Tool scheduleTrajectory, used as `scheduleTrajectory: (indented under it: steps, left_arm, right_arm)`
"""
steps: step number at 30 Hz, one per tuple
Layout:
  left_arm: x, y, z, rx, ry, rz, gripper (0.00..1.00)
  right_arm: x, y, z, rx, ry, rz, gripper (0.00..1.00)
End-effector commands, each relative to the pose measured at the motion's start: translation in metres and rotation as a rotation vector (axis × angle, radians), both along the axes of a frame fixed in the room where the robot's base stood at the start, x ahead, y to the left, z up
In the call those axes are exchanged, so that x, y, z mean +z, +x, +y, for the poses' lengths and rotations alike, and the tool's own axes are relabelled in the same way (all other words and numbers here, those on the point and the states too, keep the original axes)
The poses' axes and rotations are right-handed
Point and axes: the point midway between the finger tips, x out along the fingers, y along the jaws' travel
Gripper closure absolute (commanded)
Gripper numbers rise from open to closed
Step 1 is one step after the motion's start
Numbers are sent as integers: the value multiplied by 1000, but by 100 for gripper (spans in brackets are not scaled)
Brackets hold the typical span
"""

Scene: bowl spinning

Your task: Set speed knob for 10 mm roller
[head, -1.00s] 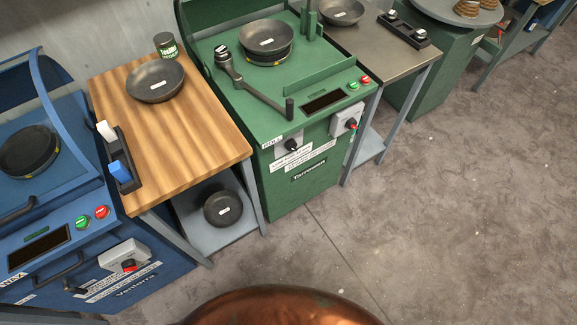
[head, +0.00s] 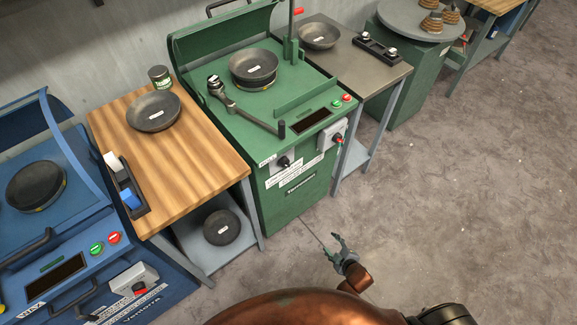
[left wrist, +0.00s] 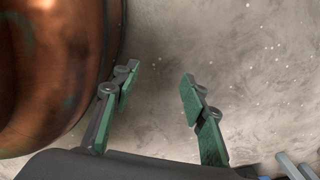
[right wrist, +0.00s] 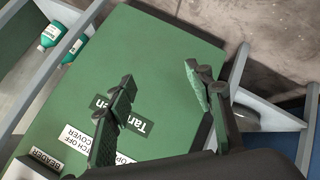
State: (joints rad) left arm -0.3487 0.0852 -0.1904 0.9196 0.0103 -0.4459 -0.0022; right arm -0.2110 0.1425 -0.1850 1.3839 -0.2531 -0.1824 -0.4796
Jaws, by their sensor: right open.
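The green spinning machine (head: 290,187) stands in the middle of the head view. On its front is a black knob (head: 284,162) on a light plate beside a small label, and a red-handled switch (head: 339,140) at right. The knob's setting is too small to read. My right gripper (head: 338,242) is open and empty in front of and below the machine. In the right wrist view its open fingers (right wrist: 158,75) are over the green front panel (right wrist: 150,50) with white labels; no knob shows there. My left gripper (left wrist: 158,75) is open and empty over the floor.
A wooden table (head: 190,170) with a dark bowl (head: 153,111) stands left, then a blue machine (head: 85,235). A metal table (head: 375,75) with another bowl (head: 319,36) stands right of the green machine. The floor (head: 460,190) at right is clear.

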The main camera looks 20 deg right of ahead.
Motion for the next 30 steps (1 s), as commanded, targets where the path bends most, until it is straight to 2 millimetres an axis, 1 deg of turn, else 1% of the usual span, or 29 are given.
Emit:
scheduleTrajectory:
  steps: [1,2,3,5,6,9,12,15,17,20,27,30]
  left_arm:
    - [10,-4,1,-4,0,-6,60]
    - [12,-8,2,-6,1,-7,60]
    - [14,-13,2,-9,1,-8,60]
    - [17,-21,4,-13,2,-10,60]
    - [19,-26,4,-16,2,-11,60]
    - [23,-35,6,-21,2,-15,60]
    - [26,-42,6,-25,2,-16,60]
    - [26,-46,6,-26,2,-15,60]
    - [25,-47,7,-27,2,-15,60]
    - [22,-49,7,-27,3,-13,60]
    - [16,-51,7,-27,3,-9,60]
    - [14,-52,7,-27,2,-7,60]
  right_arm:
    - [59,43,10,92,-64,-128,52]
    - [87,63,16,143,-105,-196,52]
    - [123,86,25,211,-161,-285,52]
    - [174,113,40,297,-240,-409,52]
    - [205,127,50,347,-292,-484,52]
    - [269,150,71,446,-402,-639,52]
    - [310,160,87,507,-479,-742,52]
    - [329,166,95,536,-518,-795,52]
    - [333,170,99,544,-528,-807,52]
    - [332,181,103,546,-528,-809,52]
    - [331,217,116,544,-527,-807,52]
    - [331,228,120,543,-526,-806,52]
